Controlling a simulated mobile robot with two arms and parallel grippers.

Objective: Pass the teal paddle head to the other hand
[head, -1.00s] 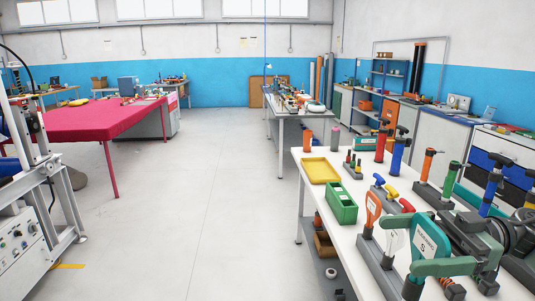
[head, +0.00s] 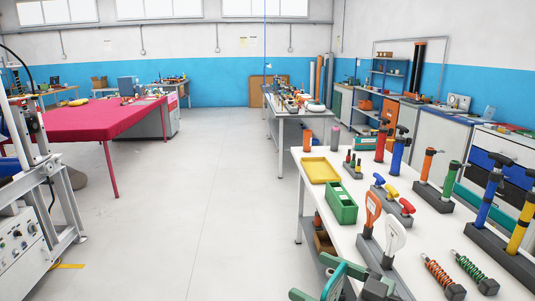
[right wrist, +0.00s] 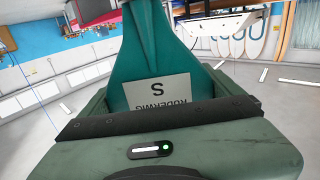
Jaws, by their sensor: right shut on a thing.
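The teal paddle head (right wrist: 150,45) fills the middle of the right wrist view. It carries a pale label with a large S, upside down in that view. My right gripper (head: 352,282) is shut on it. In the head view this gripper is at the bottom edge, right of centre, in front of the white table's near edge and mostly cut off. How much of the paddle head shows there is hard to tell. My left gripper is in neither view.
The white table (head: 410,236) on the right holds a yellow tray (head: 321,170), a green bin (head: 342,203), orange and white handles in a dark stand, several upright pumps and two coil springs. Open floor (head: 215,225) lies left of it. A red-covered table (head: 95,122) stands further left.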

